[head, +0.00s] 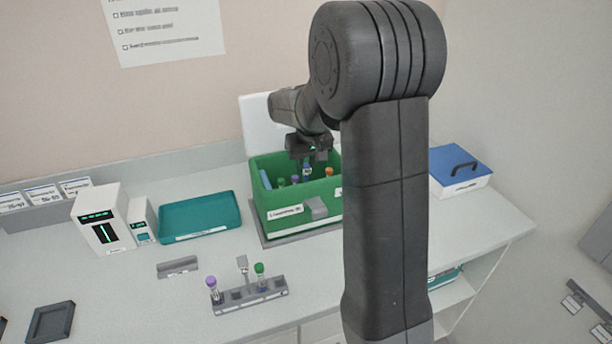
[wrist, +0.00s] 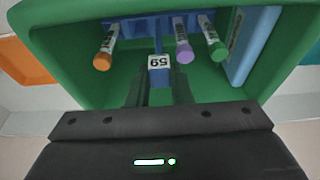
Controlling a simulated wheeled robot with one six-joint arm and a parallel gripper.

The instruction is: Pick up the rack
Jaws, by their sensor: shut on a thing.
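A blue rack (wrist: 140,28) stands inside the green box (head: 290,220). It carries an orange-capped tube (wrist: 103,60), a purple-capped tube (wrist: 184,53) and a green-capped tube (wrist: 217,50). Its upright handle bears a white number tag (wrist: 160,62). My gripper (head: 306,158) reaches down into the box from above, and its fingers (wrist: 159,92) are shut on the rack's handle. The lower part of the rack is hidden by the box walls in the head view. A second, grey rack (head: 232,302) stands on the bench in front, with a purple-capped and a green-capped tube.
A light blue slab (wrist: 254,45) stands at one side inside the box. A teal tray (head: 200,217), a white device (head: 103,220) and a small grey block (head: 178,267) are to the left. A blue-lidded white box (head: 460,170) is to the right. The bench front is partly clear.

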